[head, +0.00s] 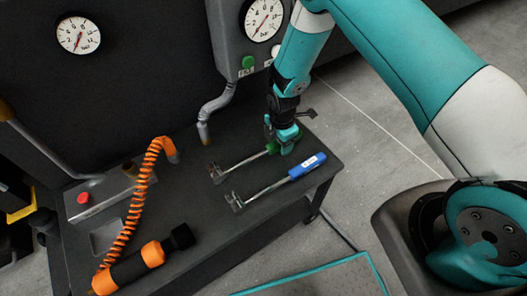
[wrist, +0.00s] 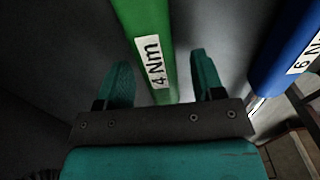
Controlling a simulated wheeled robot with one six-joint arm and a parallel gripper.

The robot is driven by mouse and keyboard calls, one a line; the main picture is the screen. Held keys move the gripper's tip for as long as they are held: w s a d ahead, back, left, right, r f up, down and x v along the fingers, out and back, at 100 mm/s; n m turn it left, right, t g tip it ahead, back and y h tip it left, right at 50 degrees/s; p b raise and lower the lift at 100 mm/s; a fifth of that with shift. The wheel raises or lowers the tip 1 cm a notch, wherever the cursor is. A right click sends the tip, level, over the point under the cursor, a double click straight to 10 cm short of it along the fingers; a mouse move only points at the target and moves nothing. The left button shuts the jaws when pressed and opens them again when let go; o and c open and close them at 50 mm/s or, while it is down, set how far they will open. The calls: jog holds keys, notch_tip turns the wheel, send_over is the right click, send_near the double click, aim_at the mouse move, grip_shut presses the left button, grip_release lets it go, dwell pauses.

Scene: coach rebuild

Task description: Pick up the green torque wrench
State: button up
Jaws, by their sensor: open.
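The green torque wrench (head: 257,155) lies on the dark bench top, its shaft and head pointing left in the head view. My gripper (head: 285,138) is at its green handle and hides most of it. In the wrist view the green handle (wrist: 149,40), labelled "4 Nm", runs between the two teal fingers of my gripper (wrist: 168,82). The fingers are apart, with a gap on both sides of the handle. A blue torque wrench (head: 304,168) lies in front of it, roughly parallel; its blue handle (wrist: 287,55) with a "6 N" label shows at right in the wrist view.
The bench (head: 205,225) also holds an orange coiled hose (head: 128,215), an orange and black tool (head: 140,266) and a box with a red button (head: 83,198). A grey gauge housing (head: 228,40) and a grey pipe (head: 213,105) stand behind the wrenches.

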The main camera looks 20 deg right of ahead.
grip_shut()
jog(key=shift+r, duration=0.15)
